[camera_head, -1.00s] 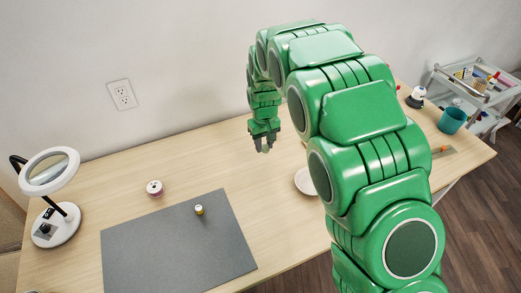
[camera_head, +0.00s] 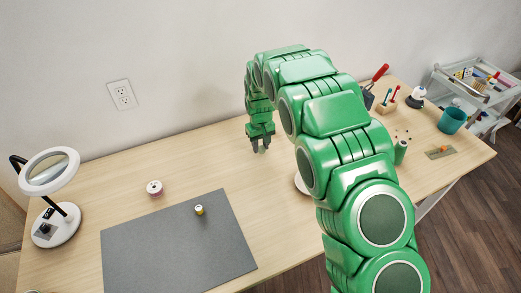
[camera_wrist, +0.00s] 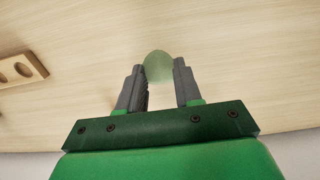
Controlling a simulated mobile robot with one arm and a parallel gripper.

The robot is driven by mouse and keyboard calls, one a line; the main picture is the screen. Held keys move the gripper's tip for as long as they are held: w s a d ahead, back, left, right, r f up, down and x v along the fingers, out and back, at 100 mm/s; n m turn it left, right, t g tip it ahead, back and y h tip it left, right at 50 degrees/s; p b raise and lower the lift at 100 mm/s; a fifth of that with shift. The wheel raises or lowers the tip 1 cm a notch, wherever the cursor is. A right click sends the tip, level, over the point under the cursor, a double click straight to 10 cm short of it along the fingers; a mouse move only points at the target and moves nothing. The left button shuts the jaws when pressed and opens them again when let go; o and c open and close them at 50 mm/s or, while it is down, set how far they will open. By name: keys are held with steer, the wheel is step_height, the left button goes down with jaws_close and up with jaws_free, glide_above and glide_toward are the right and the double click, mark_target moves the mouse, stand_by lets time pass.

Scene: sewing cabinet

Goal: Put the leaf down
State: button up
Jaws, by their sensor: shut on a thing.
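My gripper (camera_head: 261,149) hangs fingers-down above the rear middle of the light wood worktop (camera_head: 130,165). In the wrist view its grey fingers (camera_wrist: 160,85) are shut on a pale green, rounded, translucent thing (camera_wrist: 158,64). I see nothing that is plainly a leaf, and I cannot tell a separate leaf in the worktop.
A ring lamp (camera_head: 50,170) is left. A white dish (camera_head: 301,184) is partly hidden by my arm. Tools, a green spool (camera_head: 401,151) and a teal cup (camera_head: 452,120) stand right.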

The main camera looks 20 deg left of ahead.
mark_target(260, 148)
steer(key=shift+f, duration=1.3)
steer(key=shift+f, duration=0.15)
steer(key=o, duration=1)
step_height(260, 148, up, 12)
steer(key=shift+r, duration=0.15)
